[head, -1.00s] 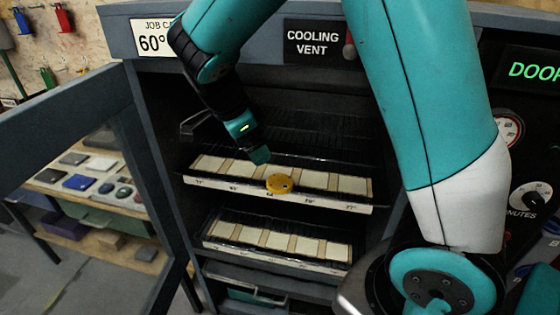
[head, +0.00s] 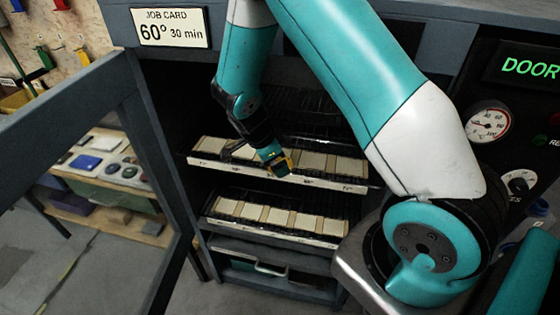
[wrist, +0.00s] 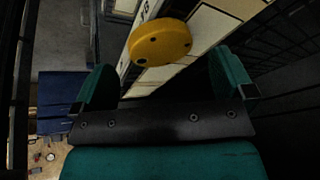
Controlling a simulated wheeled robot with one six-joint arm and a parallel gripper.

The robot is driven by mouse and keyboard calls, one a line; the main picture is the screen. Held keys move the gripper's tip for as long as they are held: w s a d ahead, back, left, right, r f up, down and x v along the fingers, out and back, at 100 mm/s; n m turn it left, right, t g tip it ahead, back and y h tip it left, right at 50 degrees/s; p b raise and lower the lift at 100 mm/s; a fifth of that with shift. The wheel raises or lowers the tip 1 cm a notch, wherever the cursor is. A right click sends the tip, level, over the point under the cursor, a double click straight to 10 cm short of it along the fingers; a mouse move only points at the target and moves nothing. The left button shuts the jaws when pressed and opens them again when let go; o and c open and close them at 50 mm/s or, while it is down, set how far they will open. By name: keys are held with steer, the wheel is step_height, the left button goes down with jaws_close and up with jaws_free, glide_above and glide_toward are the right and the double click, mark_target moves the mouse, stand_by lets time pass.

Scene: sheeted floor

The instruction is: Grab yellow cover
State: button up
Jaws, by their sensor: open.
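The yellow cover (wrist: 160,42) is a round disc with several small dark holes. In the wrist view it lies at the edge of a pale-tiled rack, ahead of my gripper (wrist: 163,82) and between the lines of its two teal fingers. The fingers are apart, with nothing between their pads. In the head view my gripper (head: 275,162) is at the front edge of the upper rack (head: 330,184) inside the open cabinet. It hides most of the cover there; only bits of yellow show. I cannot tell whether the fingers touch the cover.
A lower rack (head: 290,238) with pale tiles sits below the upper one. The open cabinet door (head: 150,165) stands at the left. A gauge (head: 488,122) and a dial (head: 519,182) are on the panel at the right. Shelves with small blocks (head: 105,143) stand beyond the door.

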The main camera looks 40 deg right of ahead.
steer(key=shift+p+x, duration=0.4)
steer(key=shift+x, duration=1.15)
steer(key=c, duration=1)
steer(key=shift+r, duration=0.15)
